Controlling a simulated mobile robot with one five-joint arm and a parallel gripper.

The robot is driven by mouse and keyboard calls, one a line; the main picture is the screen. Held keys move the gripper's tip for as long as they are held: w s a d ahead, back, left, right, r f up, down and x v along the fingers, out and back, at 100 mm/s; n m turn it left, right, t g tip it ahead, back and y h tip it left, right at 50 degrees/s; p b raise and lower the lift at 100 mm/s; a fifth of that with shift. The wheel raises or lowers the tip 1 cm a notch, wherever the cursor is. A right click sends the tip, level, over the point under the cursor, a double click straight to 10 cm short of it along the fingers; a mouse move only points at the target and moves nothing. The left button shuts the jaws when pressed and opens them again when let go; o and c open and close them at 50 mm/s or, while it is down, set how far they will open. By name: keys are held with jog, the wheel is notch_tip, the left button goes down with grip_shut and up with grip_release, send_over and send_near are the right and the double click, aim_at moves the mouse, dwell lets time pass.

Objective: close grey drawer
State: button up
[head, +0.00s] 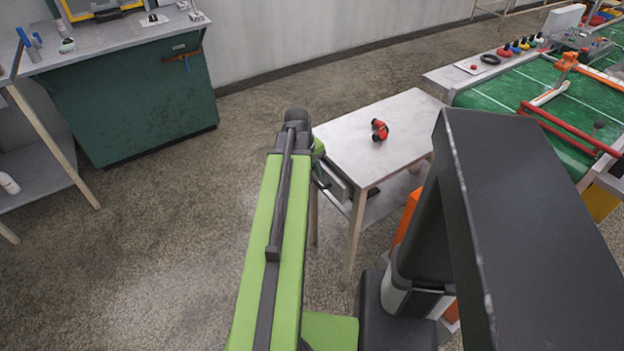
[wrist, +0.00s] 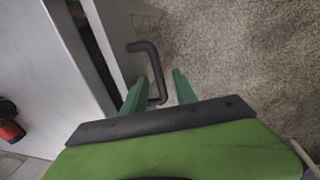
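The grey drawer (head: 338,183) sits under the top of the small table, partly hidden behind my arm in the head view. In the wrist view its pale front (wrist: 112,32) stands out from the table edge, with a dark gap between them, so it is partly open. Its black bar handle (wrist: 152,62) sticks out from the front. My gripper (wrist: 158,89) is open, its two green fingers apart. The lower part of the handle shows between the fingers; I cannot tell whether they touch it. In the head view the gripper is mostly hidden by my arm.
The small table (head: 385,118) carries a red and black object (head: 379,130). A green cabinet bench (head: 135,100) stands at the left, and a green game-like table (head: 520,100) at the right. The floor left of the small table is clear.

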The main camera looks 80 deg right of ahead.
grip_shut()
dwell(1.4)
